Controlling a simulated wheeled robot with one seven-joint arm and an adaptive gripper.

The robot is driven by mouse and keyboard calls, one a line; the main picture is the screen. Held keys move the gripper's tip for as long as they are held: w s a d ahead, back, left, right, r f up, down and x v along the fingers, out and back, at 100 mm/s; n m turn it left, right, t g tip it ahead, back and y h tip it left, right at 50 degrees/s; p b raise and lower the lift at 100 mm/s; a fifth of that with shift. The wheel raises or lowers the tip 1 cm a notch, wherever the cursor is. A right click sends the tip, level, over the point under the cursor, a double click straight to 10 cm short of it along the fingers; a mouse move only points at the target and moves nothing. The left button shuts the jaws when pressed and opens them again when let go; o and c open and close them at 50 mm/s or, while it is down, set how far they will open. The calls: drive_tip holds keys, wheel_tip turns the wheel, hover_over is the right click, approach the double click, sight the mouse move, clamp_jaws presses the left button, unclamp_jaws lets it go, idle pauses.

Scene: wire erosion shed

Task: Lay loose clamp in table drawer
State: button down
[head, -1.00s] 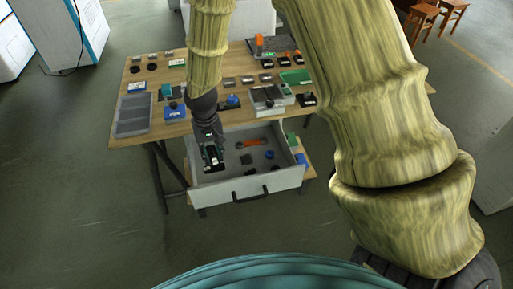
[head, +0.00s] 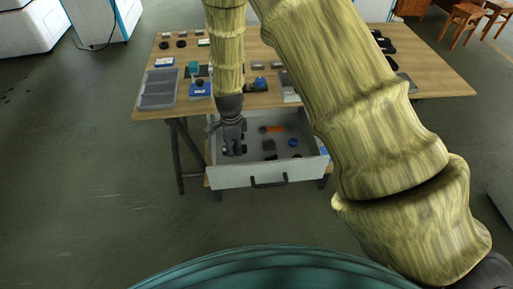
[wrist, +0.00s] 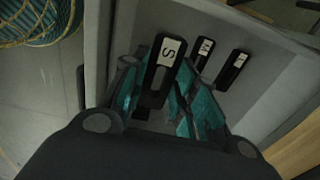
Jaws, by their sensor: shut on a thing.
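The table drawer (head: 226,178) is pulled open below the wooden table. My gripper (head: 234,149) points down into its left part. In the wrist view my gripper (wrist: 160,92) is shut on a black clamp (wrist: 164,66) with a white label marked S. The clamp is over the grey drawer floor; I cannot tell whether it touches it. Two similar black labelled pieces, a middle one (wrist: 201,52) and a right one (wrist: 233,68), lie in the drawer beside it. In the head view the held clamp is hard to make out against my gripper.
The drawer also holds an orange-handled tool (head: 272,129), a blue round piece (head: 293,142) and small dark blocks (head: 269,145). On the table (head: 445,82) stand a grey compartment tray (head: 158,90) and several small parts. The table's right end is bare. My arm hides part of the tabletop.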

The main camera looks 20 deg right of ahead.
sight(236, 162)
drive_tip(key=shift+f+p, duration=0.6)
drive_tip(key=shift+f, duration=4.35)
drive_tip(key=shift+f, duration=0.15)
drive_tip(key=c, duration=1.1)
unclamp_jaws()
drive_tip(key=shift+r, duration=0.2)
drive_tip(key=shift+r+b, duration=0.8)
drive_tip(key=shift+r, duration=5.2)
